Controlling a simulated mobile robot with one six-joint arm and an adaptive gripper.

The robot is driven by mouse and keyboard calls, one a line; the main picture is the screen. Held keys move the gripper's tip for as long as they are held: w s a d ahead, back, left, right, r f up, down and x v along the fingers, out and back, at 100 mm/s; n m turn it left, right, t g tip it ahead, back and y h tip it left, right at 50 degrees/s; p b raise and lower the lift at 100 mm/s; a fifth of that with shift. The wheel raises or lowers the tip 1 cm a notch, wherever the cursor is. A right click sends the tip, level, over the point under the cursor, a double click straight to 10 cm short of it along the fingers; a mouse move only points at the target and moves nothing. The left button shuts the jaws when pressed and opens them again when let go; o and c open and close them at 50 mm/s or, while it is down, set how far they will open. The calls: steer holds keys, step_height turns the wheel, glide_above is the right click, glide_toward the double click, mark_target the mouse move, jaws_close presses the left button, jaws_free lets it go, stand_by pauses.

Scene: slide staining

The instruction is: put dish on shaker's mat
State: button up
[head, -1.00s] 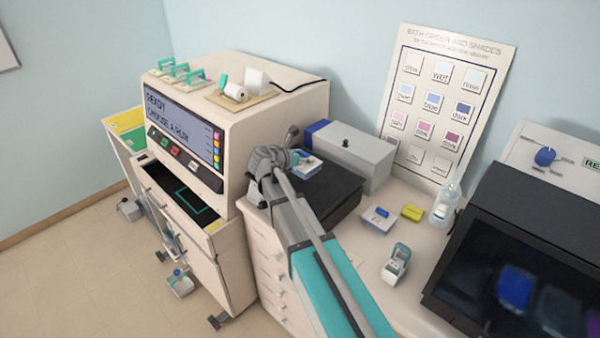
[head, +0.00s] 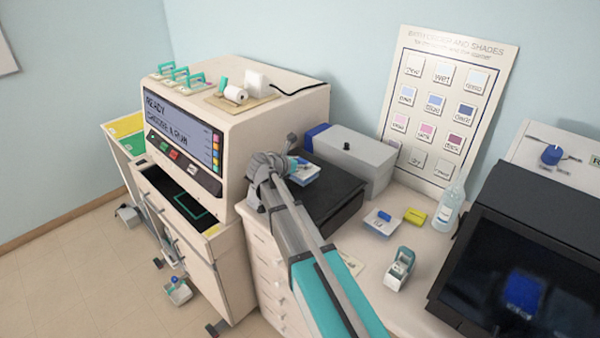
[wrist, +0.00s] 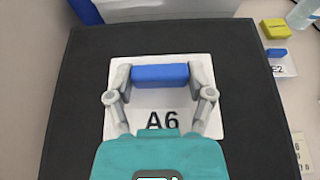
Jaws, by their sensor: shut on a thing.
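The white dish labelled A6 (wrist: 165,106) has a blue grip bar (wrist: 160,76) on top, and it also shows in the head view (head: 306,176). My gripper (wrist: 160,78) is shut on that blue bar, one finger at each end. The shaker's black mat (wrist: 85,90) surrounds the dish on all sides in the wrist view; in the head view the mat (head: 335,195) lies beneath it. I cannot tell whether the dish touches the mat or hangs just above it. My arm hides part of the mat in the head view.
The shaker's grey housing (head: 355,160) stands behind the mat. To the right are another blue-barred dish (head: 381,222), labelled E2 in the wrist view, a yellow block (head: 415,216), a bottle (head: 448,207) and a small teal-and-white device (head: 399,268). The stainer cabinet (head: 235,130) stands left.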

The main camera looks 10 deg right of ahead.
steer(key=shift+f+b, duration=0.75)
steer(key=shift+f, duration=0.3)
steer(key=shift+f, duration=0.1)
steer(key=o, duration=1.3)
steer(key=shift+s+a+r, duration=0.15)
steer(key=shift+s+r, duration=0.05)
steer(key=shift+r, duration=0.05)
steer(key=p+v, duration=0.4)
steer(key=v, duration=0.5)
steer(key=shift+s+a+r, duration=0.1)
steer(key=shift+s+a, duration=0.1)
steer(key=shift+a, duration=0.05)
steer(key=shift+p+v, duration=0.3)
steer(key=shift+v, duration=0.6)
